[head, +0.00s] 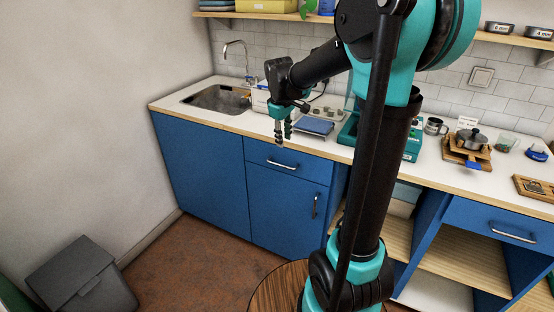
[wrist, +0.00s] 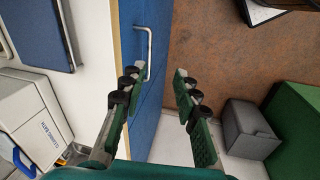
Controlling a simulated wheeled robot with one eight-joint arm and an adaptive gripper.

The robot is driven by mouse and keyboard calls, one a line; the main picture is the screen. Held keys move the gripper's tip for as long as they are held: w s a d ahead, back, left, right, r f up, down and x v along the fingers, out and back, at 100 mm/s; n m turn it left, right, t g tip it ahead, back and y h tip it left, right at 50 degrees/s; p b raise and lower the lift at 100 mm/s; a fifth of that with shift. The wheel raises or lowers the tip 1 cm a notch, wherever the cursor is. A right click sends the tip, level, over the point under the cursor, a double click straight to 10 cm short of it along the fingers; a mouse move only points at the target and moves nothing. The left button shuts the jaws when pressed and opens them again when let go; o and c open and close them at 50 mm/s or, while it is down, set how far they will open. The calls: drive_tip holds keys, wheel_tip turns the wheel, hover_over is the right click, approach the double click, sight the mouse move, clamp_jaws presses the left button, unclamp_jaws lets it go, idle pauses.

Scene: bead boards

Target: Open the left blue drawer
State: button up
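The left blue drawer (head: 262,151) is in the cabinet below the counter, left of my arm in the head view. Its front looks flush with the cabinet. Its silver bar handle (head: 281,164) lies horizontally on the front. My gripper (head: 284,137) hangs fingers down in front of the counter edge, above the handle in the picture. In the wrist view my gripper (wrist: 158,82) is open and empty, its fingers spread apart. The handle (wrist: 149,48) shows beyond the fingertips, nearer the left finger; I see no contact. The blue drawer front (wrist: 147,108) shows between the fingers.
A blue-topped stand (head: 316,126) lies on the counter (head: 220,121) behind my gripper. A sink (head: 218,98) is to the left. Another blue drawer (head: 470,214) is at the right. A grey bin (head: 82,280) stands on the floor. Floor before the left cabinet is clear.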

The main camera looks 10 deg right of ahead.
drive_tip(key=w+a+r+n, duration=0.1)
drive_tip(key=w+a, duration=0.1)
drive_tip(key=w, duration=0.2)
approach(281, 161)
drive_tip(key=s+f, duration=0.1)
drive_tip(key=f, duration=0.1)
drive_tip(key=s+f, duration=0.1)
drive_tip(key=f, duration=0.1)
drive_tip(key=s+f, duration=0.1)
drive_tip(key=f, duration=0.1)
clamp_jaws()
idle(0.4)
